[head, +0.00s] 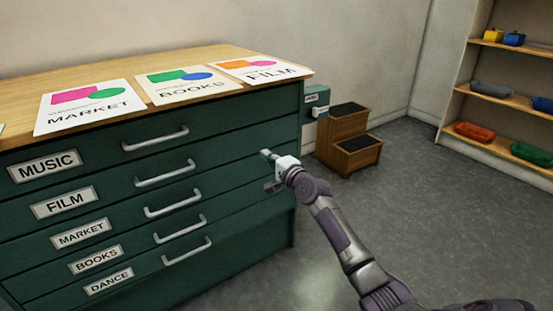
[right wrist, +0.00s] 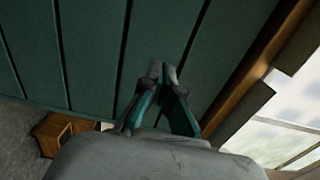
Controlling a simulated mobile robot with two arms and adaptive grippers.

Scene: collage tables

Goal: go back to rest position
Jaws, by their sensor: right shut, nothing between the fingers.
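My right gripper (head: 268,170) is in front of the right part of the green drawer cabinet (head: 255,215) in the head view. It holds nothing. In the right wrist view its fingers (right wrist: 162,72) are together, with the green drawer fronts (right wrist: 90,50) behind them. Whether the fingertips touch the cabinet I cannot tell. My left gripper is not in view.
The cabinet's drawers look closed. Posters for MARKET (head: 88,107), BOOKS (head: 185,86) and FILM (head: 258,71) lie on its wooden top. Wooden steps (head: 350,142) and a shelf (head: 500,99) with coloured trays stand behind. Grey floor (head: 440,230) is clear at right.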

